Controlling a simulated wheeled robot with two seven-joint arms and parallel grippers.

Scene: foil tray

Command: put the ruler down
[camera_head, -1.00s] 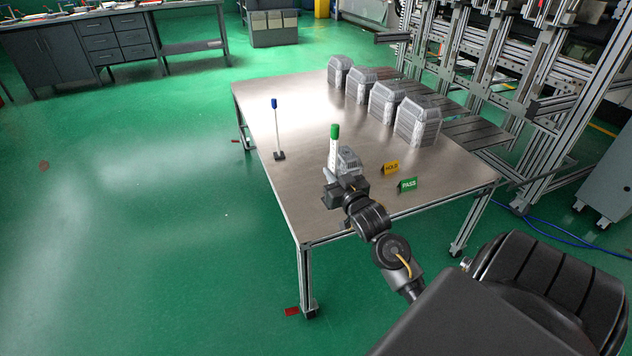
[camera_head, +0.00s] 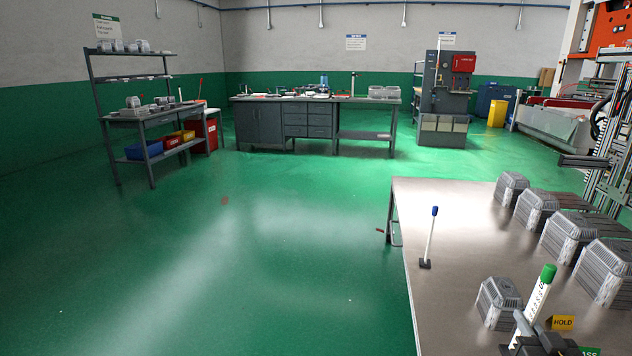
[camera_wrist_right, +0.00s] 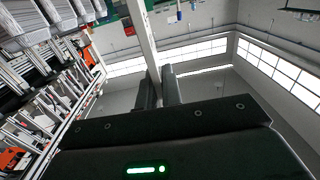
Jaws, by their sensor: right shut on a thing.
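The ruler (camera_head: 533,304) is a white strip with markings and a green top end. It stands nearly upright, leaning a little to the right, above the table (camera_head: 456,310) at the lower right of the head view. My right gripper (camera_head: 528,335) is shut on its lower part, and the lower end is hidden. In the right wrist view the pale ruler (camera_wrist_right: 146,40) runs up from between the two dark fingers (camera_wrist_right: 158,88). My left gripper is not in view.
A stack of foil trays (camera_head: 499,303) stands just left of the ruler, with several more (camera_head: 564,237) along the right. A blue-topped post (camera_head: 429,238) stands near the left edge. A yellow HOLD sign (camera_head: 563,322) is close right. The table's left part is mostly clear.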

